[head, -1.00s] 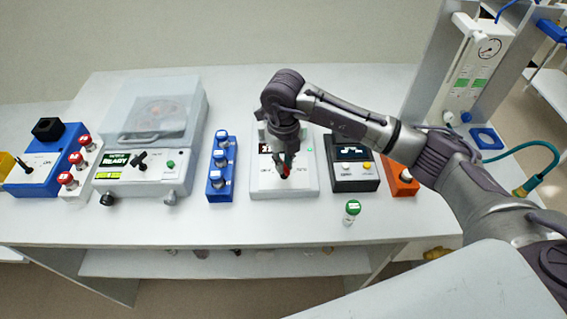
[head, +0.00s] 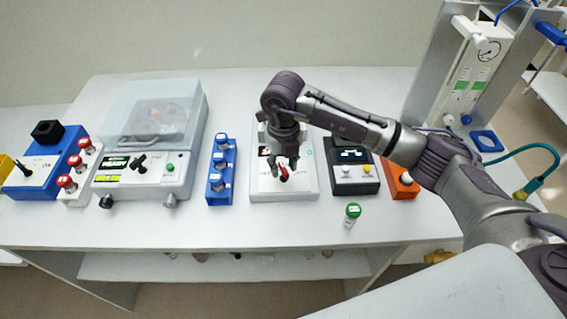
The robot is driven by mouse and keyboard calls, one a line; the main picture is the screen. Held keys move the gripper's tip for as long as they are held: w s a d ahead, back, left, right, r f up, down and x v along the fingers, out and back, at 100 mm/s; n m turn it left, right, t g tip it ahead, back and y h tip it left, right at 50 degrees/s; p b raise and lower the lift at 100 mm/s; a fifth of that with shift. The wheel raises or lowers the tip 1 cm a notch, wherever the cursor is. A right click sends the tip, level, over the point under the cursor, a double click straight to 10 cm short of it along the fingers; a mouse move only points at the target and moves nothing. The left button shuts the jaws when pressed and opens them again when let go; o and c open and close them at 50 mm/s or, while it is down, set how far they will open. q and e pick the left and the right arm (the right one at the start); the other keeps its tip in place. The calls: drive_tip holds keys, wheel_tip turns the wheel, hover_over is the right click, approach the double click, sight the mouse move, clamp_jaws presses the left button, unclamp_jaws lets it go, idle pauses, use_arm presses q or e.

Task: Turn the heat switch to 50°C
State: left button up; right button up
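A white box device (head: 261,186) stands in the middle of the table, with a dark display partly hidden behind my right gripper. A red and dark switch (head: 285,175) sits on its sloped front panel, and the markings around it are too small to read. My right gripper (head: 285,165) points down over this panel. Its fingers look spread, with the red switch showing just below and between them. Whether a finger touches the switch I cannot tell. My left gripper is not in view.
Left of the device stand a blue rack (head: 221,190) of vials and a centrifuge-like machine (head: 145,170) with a clear lid. Right of it are a dark device (head: 352,178) with a display and an orange block (head: 401,186). A green-capped vial (head: 352,212) stands in front.

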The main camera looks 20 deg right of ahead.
sight(284, 168)
drive_tip(key=shift+r, duration=0.15)
wheel_tip(284, 168, up, 12)
idle(0.4)
drive_tip(key=shift+f, duration=0.2)
